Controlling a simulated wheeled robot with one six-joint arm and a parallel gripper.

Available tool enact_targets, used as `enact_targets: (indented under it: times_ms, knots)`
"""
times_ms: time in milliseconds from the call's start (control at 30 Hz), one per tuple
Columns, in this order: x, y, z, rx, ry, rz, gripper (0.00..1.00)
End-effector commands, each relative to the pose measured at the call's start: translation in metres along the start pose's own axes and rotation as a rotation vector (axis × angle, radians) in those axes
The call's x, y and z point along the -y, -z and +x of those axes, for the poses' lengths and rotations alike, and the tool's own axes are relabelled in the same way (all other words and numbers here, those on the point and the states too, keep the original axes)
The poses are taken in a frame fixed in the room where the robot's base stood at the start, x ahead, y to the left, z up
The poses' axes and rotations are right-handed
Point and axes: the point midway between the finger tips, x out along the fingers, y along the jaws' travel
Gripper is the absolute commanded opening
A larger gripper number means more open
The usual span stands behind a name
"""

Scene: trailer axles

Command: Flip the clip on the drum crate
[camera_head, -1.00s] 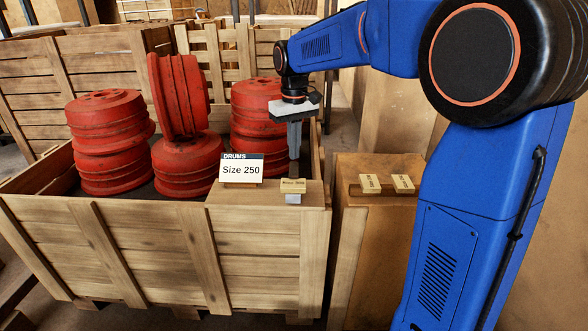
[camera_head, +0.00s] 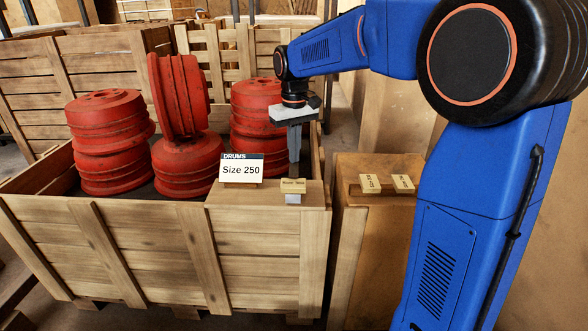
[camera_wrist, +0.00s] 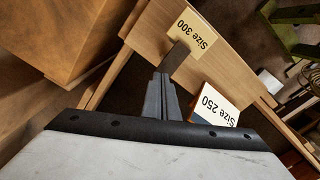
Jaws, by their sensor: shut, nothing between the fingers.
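The drum crate (camera_head: 150,255) is a slatted wooden box with red drums in it. A white card reading "Size 250" (camera_head: 241,169) stands on its front board; it also shows in the wrist view (camera_wrist: 213,106). To its right is a small tan clip tag (camera_head: 293,186) with a pale metal piece below it. In the wrist view the tag reads "Size 300" (camera_wrist: 190,36). My gripper (camera_head: 294,172) is shut and empty, pointing down just behind the tag. In the wrist view its tips (camera_wrist: 177,57) reach the tag's edge; I cannot tell whether they touch.
Stacked red drums (camera_head: 185,160) fill the crate behind and left of my gripper. A brown box (camera_head: 375,230) with two small tan tags (camera_head: 386,183) stands close on the right. More wooden crates (camera_head: 50,75) are behind.

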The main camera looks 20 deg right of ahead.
Motion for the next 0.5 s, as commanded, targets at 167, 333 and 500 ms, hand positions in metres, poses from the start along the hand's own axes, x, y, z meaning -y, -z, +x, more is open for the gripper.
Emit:
enact_targets:
  times_ms: [167, 333, 500]
  knots:
    - [0.0001, -0.0004, 0.0026, 0.002, 0.0, 0.0, 0.0]
    - [0.0001, -0.0005, 0.0048, 0.002, 0.0, 0.0, 0.0]
    - [0.0001, -0.0008, 0.0073, 0.003, 0.0, 0.0, 0.0]
